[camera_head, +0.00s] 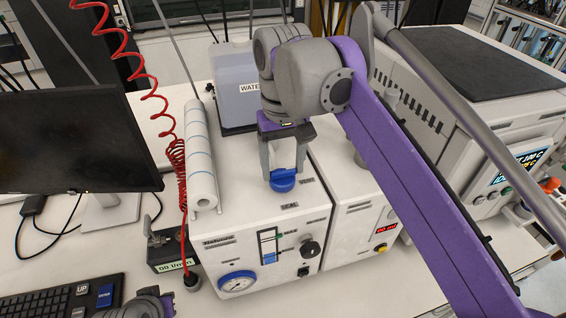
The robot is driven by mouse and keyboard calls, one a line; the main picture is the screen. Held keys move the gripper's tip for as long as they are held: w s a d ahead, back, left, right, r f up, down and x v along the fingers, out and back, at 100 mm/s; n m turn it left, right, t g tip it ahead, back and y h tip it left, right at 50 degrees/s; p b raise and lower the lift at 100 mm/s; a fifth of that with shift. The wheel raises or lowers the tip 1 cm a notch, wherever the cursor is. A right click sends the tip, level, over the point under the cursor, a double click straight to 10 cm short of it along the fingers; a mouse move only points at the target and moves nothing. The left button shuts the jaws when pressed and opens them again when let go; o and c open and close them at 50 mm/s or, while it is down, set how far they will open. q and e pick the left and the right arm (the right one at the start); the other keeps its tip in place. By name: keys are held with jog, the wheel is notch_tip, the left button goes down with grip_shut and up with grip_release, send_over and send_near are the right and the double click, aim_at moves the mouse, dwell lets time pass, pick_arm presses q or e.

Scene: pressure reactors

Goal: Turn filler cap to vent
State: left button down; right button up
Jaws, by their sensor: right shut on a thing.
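The blue filler cap (284,181) sits on top of the white reactor unit (235,224), between small printed labels. My right gripper (285,170) comes down from above with its fingers on both sides of the cap and is shut on it. The fingers hide part of the cap's upper portion.
A red coiled hose (178,160) hangs beside the roll. A monitor (75,140) and keyboard (60,300) are at the left. A pressure gauge (237,283) is on the unit's front.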

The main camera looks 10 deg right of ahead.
aim_at(283, 170)
dwell(0.3)
jog(key=o, duration=1.4)
jog(key=shift+r, duration=0.1)
notch_tip(283, 170, up, 11)
jog(key=shift+f, duration=0.15)
